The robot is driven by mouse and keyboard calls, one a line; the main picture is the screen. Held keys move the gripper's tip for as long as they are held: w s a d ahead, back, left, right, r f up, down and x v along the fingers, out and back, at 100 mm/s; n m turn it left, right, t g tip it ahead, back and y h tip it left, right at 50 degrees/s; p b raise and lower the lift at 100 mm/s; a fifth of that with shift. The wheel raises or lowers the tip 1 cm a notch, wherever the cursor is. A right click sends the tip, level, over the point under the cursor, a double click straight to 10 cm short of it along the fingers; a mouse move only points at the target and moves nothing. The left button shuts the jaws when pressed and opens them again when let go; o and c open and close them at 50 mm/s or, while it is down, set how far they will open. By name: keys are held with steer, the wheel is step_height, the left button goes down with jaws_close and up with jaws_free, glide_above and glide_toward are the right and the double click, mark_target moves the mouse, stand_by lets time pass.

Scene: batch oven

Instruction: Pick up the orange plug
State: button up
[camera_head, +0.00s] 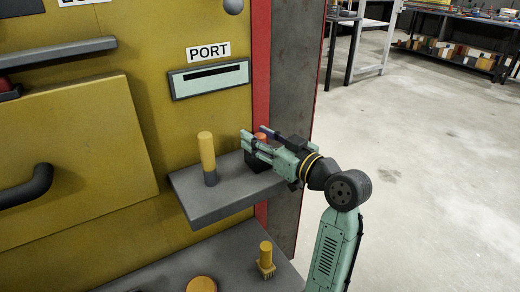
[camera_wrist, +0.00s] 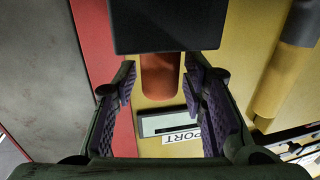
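The orange plug (camera_head: 261,136) stands on the grey shelf (camera_head: 225,206) under the PORT slot, mostly hidden by my gripper in the head view. In the wrist view its orange part (camera_wrist: 160,75) shows with a black block (camera_wrist: 168,25) at its end. My gripper (camera_head: 257,138) is level at the plug, reaching in from the right. In the wrist view my gripper (camera_wrist: 164,95) has its purple-padded fingers apart on either side of the orange part. Gaps show between the pads and the plug, so it is open.
A yellow peg (camera_head: 207,152) with a grey base stands on the shelf left of my gripper. Another yellow plug (camera_head: 266,258) and a yellow round piece (camera_head: 201,285) are on the lower ledge. The PORT panel (camera_head: 209,79) is above. Open floor lies to the right.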

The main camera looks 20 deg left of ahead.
jaws_close()
steer(key=shift+r, duration=0.1)
stand_by(0.4)
